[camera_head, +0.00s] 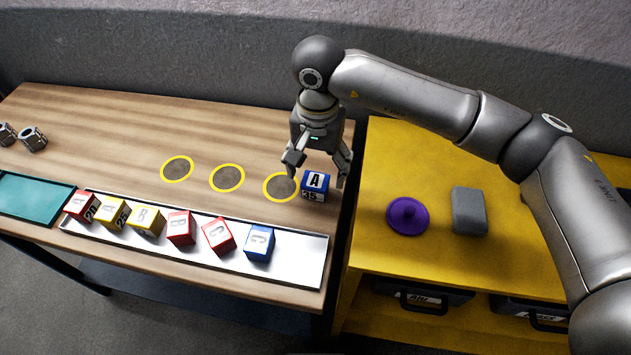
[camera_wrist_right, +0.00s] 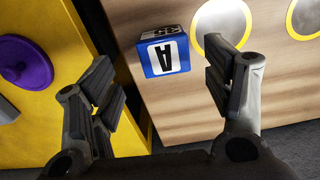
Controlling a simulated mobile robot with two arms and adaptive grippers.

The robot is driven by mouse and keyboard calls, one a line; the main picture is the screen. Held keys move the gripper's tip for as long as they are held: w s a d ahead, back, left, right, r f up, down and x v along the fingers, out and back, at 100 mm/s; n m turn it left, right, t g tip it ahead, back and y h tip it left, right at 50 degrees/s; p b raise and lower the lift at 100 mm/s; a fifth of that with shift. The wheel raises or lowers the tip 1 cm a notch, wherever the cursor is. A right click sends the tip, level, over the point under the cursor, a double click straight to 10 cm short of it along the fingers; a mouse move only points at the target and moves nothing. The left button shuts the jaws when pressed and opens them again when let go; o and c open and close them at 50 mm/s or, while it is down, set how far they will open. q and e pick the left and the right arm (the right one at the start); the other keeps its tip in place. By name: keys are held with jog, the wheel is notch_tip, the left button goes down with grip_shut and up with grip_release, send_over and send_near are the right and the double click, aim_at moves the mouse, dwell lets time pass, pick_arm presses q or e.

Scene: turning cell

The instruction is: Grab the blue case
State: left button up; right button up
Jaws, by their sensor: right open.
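A blue case (camera_head: 315,185) with a white label reading A and 35 stands on the wooden table near its right edge, beside the rightmost yellow ring. It also shows in the right wrist view (camera_wrist_right: 164,52), ahead of and between the two fingers. A second blue case (camera_head: 259,243), marked C, sits at the right end of the row in the metal tray. My right gripper (camera_head: 316,170) is open above and just behind the blue A case, with its fingers spread; in the right wrist view (camera_wrist_right: 160,92) nothing is between its fingertips. My left gripper is not in view.
A metal tray (camera_head: 312,262) holds red, yellow and blue cases along the front. Three yellow rings (camera_head: 177,169) mark the table. A teal mat (camera_head: 32,195) and metal parts (camera_head: 33,139) are at left. The yellow cabinet (camera_head: 440,260) at right bears a purple lid (camera_head: 407,216) and grey block (camera_head: 469,211).

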aim_at(315, 180)
jog(key=f, duration=0.1)
jog(key=f+p, duration=0.1)
jog(key=f, duration=0.1)
jog(key=f+p, duration=0.1)
jog(key=shift+a+f, duration=0.25)
jog(key=shift+f, duration=0.1)
jog(key=shift+w+f, duration=0.1)
jog(key=shift+f, duration=0.25)
jog(key=c, duration=1.2)
jog(key=shift+r, duration=0.1)
